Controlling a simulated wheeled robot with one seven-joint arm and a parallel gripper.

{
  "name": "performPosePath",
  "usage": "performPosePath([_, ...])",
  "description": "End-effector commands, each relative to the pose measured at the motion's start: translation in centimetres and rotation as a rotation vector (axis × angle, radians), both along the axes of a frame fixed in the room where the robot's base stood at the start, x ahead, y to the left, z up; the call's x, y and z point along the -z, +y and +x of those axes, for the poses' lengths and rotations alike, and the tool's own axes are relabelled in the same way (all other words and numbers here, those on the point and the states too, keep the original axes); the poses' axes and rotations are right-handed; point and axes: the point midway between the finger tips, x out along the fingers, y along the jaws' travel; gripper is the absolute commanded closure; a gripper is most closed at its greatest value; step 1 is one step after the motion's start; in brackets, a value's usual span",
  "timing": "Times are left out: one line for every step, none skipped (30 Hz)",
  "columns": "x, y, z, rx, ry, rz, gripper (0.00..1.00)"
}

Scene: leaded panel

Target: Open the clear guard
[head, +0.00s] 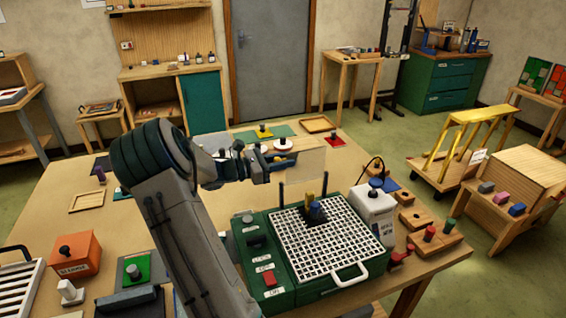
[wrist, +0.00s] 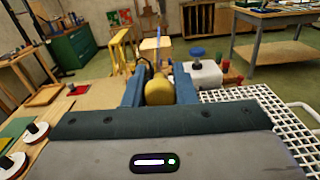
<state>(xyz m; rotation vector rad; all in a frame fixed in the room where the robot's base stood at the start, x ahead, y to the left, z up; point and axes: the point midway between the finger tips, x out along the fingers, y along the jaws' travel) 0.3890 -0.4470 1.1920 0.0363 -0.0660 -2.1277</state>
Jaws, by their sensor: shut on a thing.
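The clear guard (head: 311,164) shows in the head view as a faint see-through sheet, standing up behind the white grid of the green machine (head: 290,292). My gripper (head: 284,167) is at the sheet's left part, above the back of the machine. In the wrist view its blue fingers (wrist: 158,92) are closed on a rounded yellow knob (wrist: 158,88). How the knob joins the guard is hidden, and the guard's outline is hard to make out there.
A yellow peg on a dark block (head: 315,212) stands on the white grid (head: 340,246). A white bottle-like unit with a blue knob (head: 375,208) is to its right. Thin black posts rise at the grid's back. Wooden blocks with pegs (head: 435,235) lie at the right.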

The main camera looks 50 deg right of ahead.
Motion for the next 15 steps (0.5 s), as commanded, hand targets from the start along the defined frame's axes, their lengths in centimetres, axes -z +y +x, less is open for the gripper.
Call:
performPosePath([-0.07, -0.11, 0.09, 0.0, 0.011, 0.005, 1.0])
performPosePath([-0.06, -0.13, 0.15, 0.0, 0.017, 0.008, 1.0])
performPosePath([-0.06, -0.15, 0.22, -0.001, 0.023, 0.012, 1.0])
performPosePath([-0.05, -0.17, 0.27, -0.001, 0.027, 0.016, 1.0])
performPosePath([-0.04, -0.18, 0.31, -0.001, 0.03, 0.018, 1.0])
performPosePath([-0.03, -0.19, 0.35, -0.001, 0.034, 0.02, 1.0])
performPosePath([-0.03, -0.19, 0.39, -0.002, 0.036, 0.021, 1.0])
performPosePath([-0.03, -0.2, 0.41, -0.002, 0.038, 0.022, 1.0])
performPosePath([-0.03, -0.2, 0.43, -0.002, 0.039, 0.023, 1.0])
performPosePath([-0.02, -0.19, 0.44, -0.002, 0.04, 0.023, 1.0])
performPosePath([-0.02, -0.19, 0.44, -0.002, 0.04, 0.023, 1.0])
performPosePath([-0.02, -0.19, 0.45, -0.002, 0.04, 0.023, 1.0])
performPosePath([-0.01, -0.18, 0.46, -0.002, 0.04, 0.023, 1.0])
performPosePath([-0.01, -0.18, 0.46, -0.003, 0.04, 0.023, 1.0])
performPosePath([-0.01, -0.17, 0.46, -0.003, 0.039, 0.023, 1.0])
